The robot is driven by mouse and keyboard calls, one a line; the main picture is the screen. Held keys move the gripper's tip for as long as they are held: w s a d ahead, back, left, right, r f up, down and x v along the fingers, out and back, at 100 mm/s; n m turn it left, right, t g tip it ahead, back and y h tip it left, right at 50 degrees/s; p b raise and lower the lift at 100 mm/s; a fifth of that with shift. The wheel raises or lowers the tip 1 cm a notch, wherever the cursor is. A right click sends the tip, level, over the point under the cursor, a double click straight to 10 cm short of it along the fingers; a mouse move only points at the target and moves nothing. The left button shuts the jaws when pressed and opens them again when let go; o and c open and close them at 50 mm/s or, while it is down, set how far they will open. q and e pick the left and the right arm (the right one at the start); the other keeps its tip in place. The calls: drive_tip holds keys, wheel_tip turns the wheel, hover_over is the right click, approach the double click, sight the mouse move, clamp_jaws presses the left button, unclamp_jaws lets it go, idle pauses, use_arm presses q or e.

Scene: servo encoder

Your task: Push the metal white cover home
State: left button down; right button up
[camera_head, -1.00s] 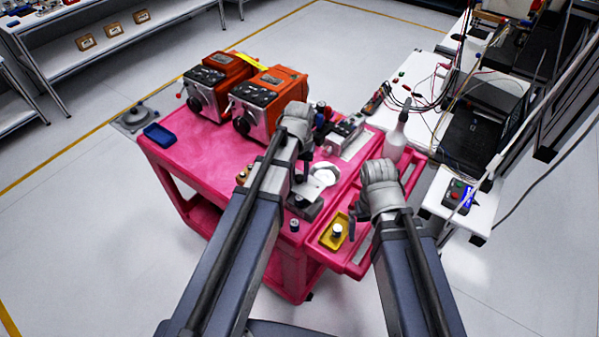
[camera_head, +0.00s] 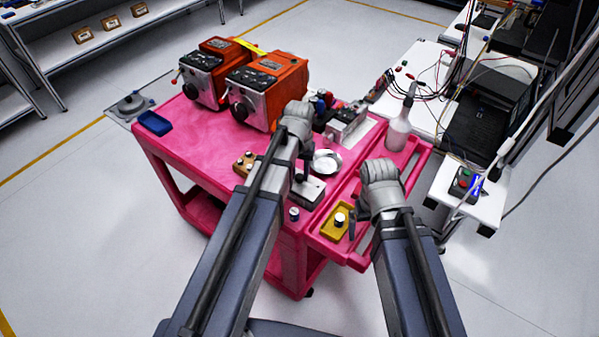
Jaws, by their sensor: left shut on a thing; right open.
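My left gripper (camera_head: 303,172) points down over the front part of the pink cart. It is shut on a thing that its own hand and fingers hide. A low grey block (camera_head: 310,191) sits on the cart just under and beside its fingertips; I cannot tell whether they touch. A round silver dish (camera_head: 326,162) lies just to the right of the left fingers, its inside showing. I cannot make out the white cover clearly. My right gripper (camera_head: 357,215) is open and empty, close to the yellow tray (camera_head: 335,222) with a small white-topped cylinder (camera_head: 340,219).
Two orange machines (camera_head: 270,85) stand at the back of the pink cart (camera_head: 190,140). A blue tray (camera_head: 155,123) is at its left corner. A spray bottle (camera_head: 398,128) and a metal fixture (camera_head: 347,125) stand at the right. The cart's left middle is clear.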

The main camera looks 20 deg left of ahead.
use_arm(q)
drive_tip(key=shift+f+b, duration=0.45)
drive_tip(key=shift+b, duration=0.1)
idle(0.4)
drive_tip(key=c, duration=0.5)
unclamp_jaws()
drive_tip(key=shift+c, duration=0.5)
drive_tip(key=shift+r, duration=0.1)
drive_tip(key=shift+r+p, duration=1.15)
drive_tip(key=shift+p, duration=0.1)
